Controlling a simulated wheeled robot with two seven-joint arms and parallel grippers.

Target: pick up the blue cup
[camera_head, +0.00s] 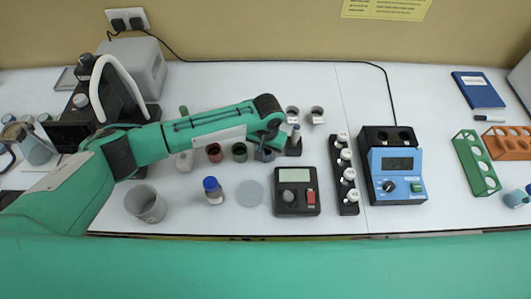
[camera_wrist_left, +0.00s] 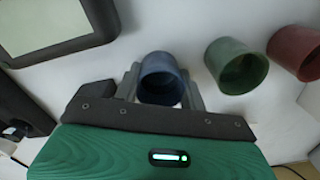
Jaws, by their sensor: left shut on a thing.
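The blue cup (camera_wrist_left: 160,78) sits between the two fingers of my left gripper (camera_wrist_left: 161,88) in the left wrist view, with a finger on each side of it. In the head view the blue cup (camera_head: 264,155) shows only partly below the end of my left arm, and my left gripper (camera_head: 266,147) is mostly hidden by the wrist. The left gripper is shut on the blue cup. Whether the cup's base touches the table cannot be told. My right gripper is in neither view.
A green cup (camera_head: 240,152) and a red cup (camera_head: 214,153) stand left of the blue cup. A scale (camera_head: 296,191), a grey beaker (camera_head: 145,204), a blue-capped bottle (camera_head: 213,191) and a black vial rack (camera_head: 346,178) are nearby.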

